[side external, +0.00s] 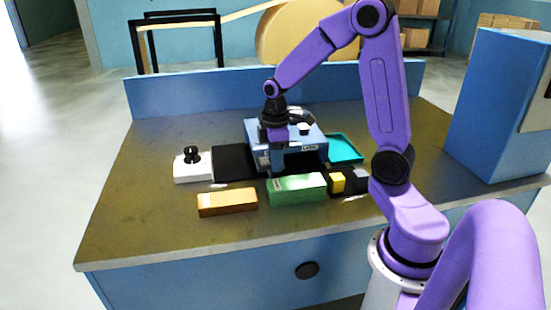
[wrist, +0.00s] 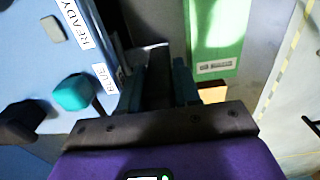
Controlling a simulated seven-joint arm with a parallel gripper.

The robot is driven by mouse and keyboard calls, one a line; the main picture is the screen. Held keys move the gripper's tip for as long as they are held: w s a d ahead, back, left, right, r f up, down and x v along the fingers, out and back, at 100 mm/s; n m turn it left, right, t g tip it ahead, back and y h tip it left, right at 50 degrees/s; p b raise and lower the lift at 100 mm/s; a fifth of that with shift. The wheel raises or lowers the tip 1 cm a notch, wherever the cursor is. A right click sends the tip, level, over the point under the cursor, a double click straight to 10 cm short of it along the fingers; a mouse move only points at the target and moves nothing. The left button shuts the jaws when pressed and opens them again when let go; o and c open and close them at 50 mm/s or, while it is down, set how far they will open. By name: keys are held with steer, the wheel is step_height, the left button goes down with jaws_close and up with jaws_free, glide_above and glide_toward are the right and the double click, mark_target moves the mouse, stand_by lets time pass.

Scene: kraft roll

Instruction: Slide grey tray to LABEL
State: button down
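My gripper (side external: 277,168) points down close in front of a blue machine (side external: 298,134), low over the bench. In the wrist view its two dark fingers (wrist: 159,88) stand apart with a dark strip between them; I cannot tell whether they grip it. I cannot make out a grey tray for certain; my gripper hides part of that area.
A green box (side external: 297,190) stands just in front of my gripper, also in the wrist view (wrist: 216,35). An orange box (side external: 227,203), a yellow block (side external: 337,183), a black mat (side external: 234,162), a white knobbed unit (side external: 193,168) and a teal tray (side external: 344,149) lie around. The bench's left is clear.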

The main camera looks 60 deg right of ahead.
steer(key=s+d, duration=0.8)
steer(key=shift+d, duration=0.1)
steer(key=c, duration=1.2)
jaws_free()
steer(key=shift+s+d, duration=0.1)
steer(key=shift+s, duration=0.05)
steer(key=shift+o, duration=0.2)
steer(key=shift+r, duration=0.1)
steer(key=shift+r, duration=0.2)
step_height(320, 180, up, 17)
steer(key=shift+f, duration=0.1)
